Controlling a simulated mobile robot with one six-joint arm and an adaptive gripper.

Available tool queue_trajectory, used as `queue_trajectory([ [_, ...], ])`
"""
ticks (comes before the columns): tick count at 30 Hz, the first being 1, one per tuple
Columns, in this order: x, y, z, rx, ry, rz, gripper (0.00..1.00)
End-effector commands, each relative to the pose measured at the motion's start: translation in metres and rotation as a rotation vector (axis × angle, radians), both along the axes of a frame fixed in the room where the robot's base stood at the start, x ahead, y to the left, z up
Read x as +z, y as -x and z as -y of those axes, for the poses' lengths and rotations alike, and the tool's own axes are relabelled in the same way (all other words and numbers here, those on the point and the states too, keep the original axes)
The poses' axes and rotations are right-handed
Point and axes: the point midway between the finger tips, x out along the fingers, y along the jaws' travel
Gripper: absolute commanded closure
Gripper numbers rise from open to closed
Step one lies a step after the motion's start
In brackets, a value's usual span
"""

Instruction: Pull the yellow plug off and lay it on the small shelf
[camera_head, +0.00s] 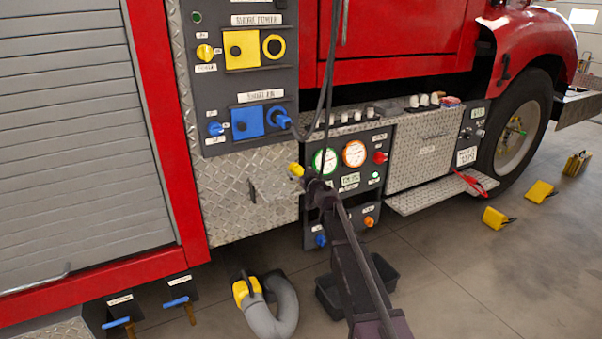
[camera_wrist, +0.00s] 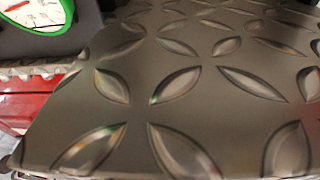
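The yellow plug (camera_head: 296,169) is off the panel, at the right end of the small diamond-plate shelf (camera_head: 270,187) in the head view. My gripper (camera_head: 306,178) is right beside the plug, at the tip of my dark arm. The fingers are too small and dark to show whether they are open or shut on the plug. I cannot tell whether the plug rests on the shelf. The yellow-ringed socket (camera_head: 274,46) on the upper panel is empty. The wrist view shows diamond plate (camera_wrist: 190,100) very close, with no fingers or plug visible.
A blue plug (camera_head: 280,118) sits in the lower panel. Dark cables (camera_head: 326,75) hang in front of the truck near my gripper. The gauge panel (camera_head: 345,157) is just right of the shelf; its green-rimmed gauge also shows in the wrist view (camera_wrist: 38,14). A grey hose (camera_head: 283,310) lies on the floor.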

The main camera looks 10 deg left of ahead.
Motion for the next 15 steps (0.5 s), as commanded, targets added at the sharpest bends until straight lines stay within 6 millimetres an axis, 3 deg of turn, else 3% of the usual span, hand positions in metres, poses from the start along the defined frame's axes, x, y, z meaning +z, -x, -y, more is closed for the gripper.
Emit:
queue_trajectory([
  [15,0.0000,0.0099,0.0059,0.000,0.000,0.000,0.02],
])
